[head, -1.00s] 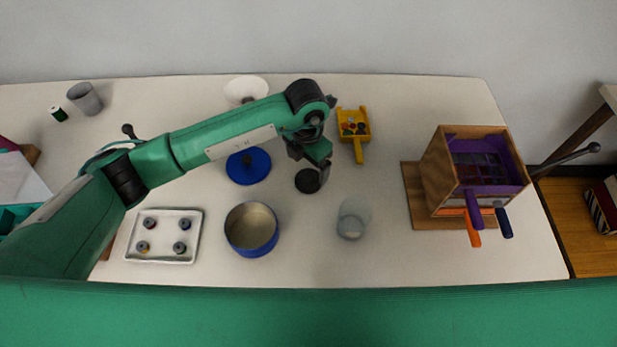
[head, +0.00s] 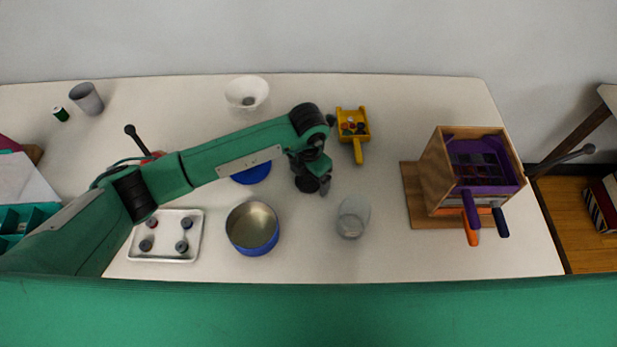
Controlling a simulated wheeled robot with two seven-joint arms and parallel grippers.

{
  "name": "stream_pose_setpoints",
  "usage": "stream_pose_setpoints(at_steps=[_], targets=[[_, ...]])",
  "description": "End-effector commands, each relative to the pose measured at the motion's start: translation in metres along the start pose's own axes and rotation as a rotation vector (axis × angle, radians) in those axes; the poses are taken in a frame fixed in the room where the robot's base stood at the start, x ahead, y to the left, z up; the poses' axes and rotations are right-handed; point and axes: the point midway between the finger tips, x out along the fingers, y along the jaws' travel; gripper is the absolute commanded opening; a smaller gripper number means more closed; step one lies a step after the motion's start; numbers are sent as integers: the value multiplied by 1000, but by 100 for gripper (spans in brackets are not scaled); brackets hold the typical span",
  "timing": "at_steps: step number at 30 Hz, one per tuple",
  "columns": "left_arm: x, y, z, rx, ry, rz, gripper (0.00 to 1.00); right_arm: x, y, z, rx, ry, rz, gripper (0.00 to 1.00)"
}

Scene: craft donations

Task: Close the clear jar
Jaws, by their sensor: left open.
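The clear jar (head: 353,217) stands upright on the table, right of the blue pot, with no lid on it. A dark round lid (head: 308,184) lies on the table to the jar's upper left. My left gripper (head: 318,188) is open and points down over this lid, covering most of it. I cannot tell whether the fingers touch the lid. My right gripper is not in view.
A blue pot (head: 252,229) stands left of the jar, and its blue lid (head: 252,174) lies partly under my arm. A yellow scoop (head: 353,128), a white bowl (head: 247,93), a spool tray (head: 166,237) and a wooden box (head: 436,180) stand around. Table right of the jar is clear.

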Motion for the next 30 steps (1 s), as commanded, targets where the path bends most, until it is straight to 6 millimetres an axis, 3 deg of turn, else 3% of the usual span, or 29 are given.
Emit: stream_pose_setpoints(at_steps=[3,10,23,30], targets=[[0,0,0,0,0,0,84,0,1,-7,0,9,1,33],[0,0,0,0,0,0,41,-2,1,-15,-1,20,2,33],[-4,1,0,0,-2,1,41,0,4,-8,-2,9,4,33],[-33,1,1,1,-4,3,41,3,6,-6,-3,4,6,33]])
